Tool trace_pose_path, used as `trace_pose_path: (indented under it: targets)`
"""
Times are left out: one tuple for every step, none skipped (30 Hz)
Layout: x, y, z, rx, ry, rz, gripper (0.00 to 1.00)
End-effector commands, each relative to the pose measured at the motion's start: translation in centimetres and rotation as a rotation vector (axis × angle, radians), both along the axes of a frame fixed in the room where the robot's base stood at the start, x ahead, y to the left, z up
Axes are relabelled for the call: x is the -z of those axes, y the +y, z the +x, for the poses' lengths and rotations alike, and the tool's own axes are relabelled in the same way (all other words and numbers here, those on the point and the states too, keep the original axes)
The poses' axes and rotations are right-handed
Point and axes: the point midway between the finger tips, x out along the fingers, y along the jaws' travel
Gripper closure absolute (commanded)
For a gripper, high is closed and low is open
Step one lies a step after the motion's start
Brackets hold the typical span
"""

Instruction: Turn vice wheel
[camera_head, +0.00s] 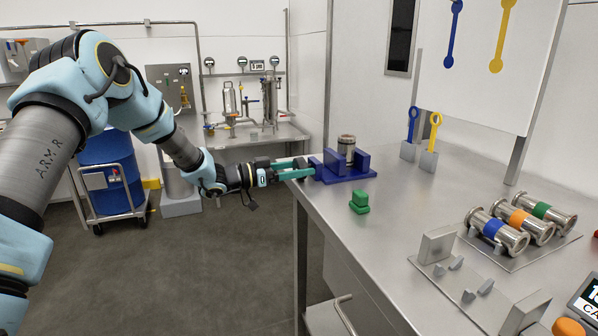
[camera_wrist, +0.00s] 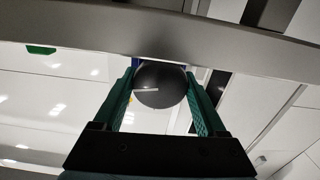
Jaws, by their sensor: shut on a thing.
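The blue vice (camera_head: 362,161) stands at the left edge of the steel table, with a steel cylindrical part (camera_head: 346,147) upright between its jaws. My gripper (camera_head: 311,169) reaches in from the left, level with the vice's outer side. In the wrist view, my gripper (camera_wrist: 161,75) has its green fingers on both sides of the dark round vice wheel (camera_wrist: 160,88) and is shut on it. A pale line runs across the wheel's face. In the head view the fingers hide most of the wheel.
A green block (camera_head: 359,202) sits on the table (camera_head: 400,200) in front of the vice. Blue (camera_head: 411,125) and yellow (camera_head: 434,132) tools stand behind it. Banded steel cylinders (camera_head: 520,222) lie at the right, near a grey fixture (camera_head: 470,280).

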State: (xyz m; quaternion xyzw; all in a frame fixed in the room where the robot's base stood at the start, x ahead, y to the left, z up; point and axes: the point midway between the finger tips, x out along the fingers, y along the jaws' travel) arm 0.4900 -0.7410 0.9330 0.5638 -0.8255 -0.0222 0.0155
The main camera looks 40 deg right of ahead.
Motion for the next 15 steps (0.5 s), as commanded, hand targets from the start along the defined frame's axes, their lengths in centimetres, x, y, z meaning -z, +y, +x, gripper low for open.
trace_pose_path:
  targets:
    - [0.04, 0.04, 0.03, -0.001, 0.001, 0.001, 0.81]
    - [0.04, 0.04, 0.03, -0.001, 0.001, 0.001, 0.24]
    - [0.04, 0.05, 0.05, -0.001, 0.001, 0.001, 0.19]
    - [0.04, 0.04, 0.04, -0.001, 0.001, 0.001, 0.16]
    - [0.03, 0.04, 0.04, -0.001, 0.001, 0.001, 0.12]
    - [0.03, 0.04, 0.04, -0.001, 0.001, 0.002, 0.08]
    - [0.03, 0.03, 0.03, -0.001, 0.001, 0.002, 0.05]
    - [0.03, 0.03, 0.03, -0.001, 0.001, 0.002, 0.01]
    - [0.03, 0.03, 0.03, -0.001, 0.001, 0.002, 0.0]
    - [0.03, 0.03, 0.03, -0.001, 0.001, 0.002, 0.0]
    - [0.02, 0.02, 0.03, -0.001, 0.001, 0.002, 0.0]
    - [0.02, 0.02, 0.03, -0.001, 0.001, 0.002, 0.0]
    - [0.02, 0.02, 0.02, -0.001, 0.001, 0.002, 0.0]
    - [0.02, 0.02, 0.02, -0.001, 0.001, 0.002, 0.0]
    - [0.02, 0.05, 0.04, -0.001, 0.001, 0.002, 0.0]
